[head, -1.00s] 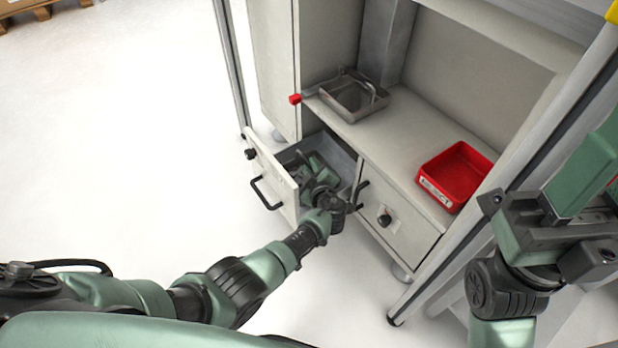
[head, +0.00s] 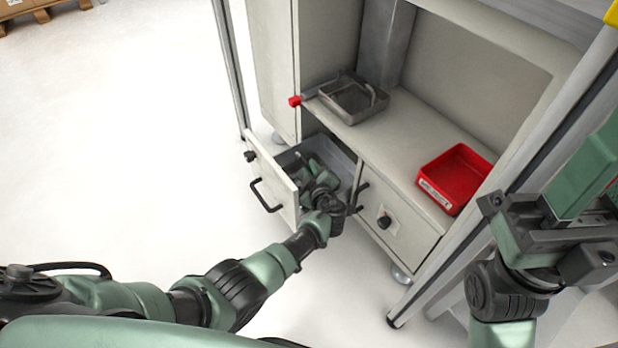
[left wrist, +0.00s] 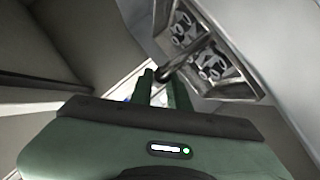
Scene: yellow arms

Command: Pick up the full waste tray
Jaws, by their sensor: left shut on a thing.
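The waste tray (left wrist: 208,62) shows in the left wrist view as a dark grey metal tray with several metal parts inside and a bent rod handle. My left gripper (left wrist: 160,88) is shut on that handle. In the head view my left gripper (head: 318,168) is down inside the open drawer (head: 278,190), where my arm hides its fingertips and most of what they hold. My right gripper (head: 545,220) hangs at the right of the head view, away from the drawer; whether its jaws are open does not show clearly.
On the shelf above the drawer stand another grey metal tray (head: 338,103) with a handle and a red bin (head: 432,192) with a white label. A closed drawer (head: 405,222) lies right of the open one. Frame posts flank the cabinet.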

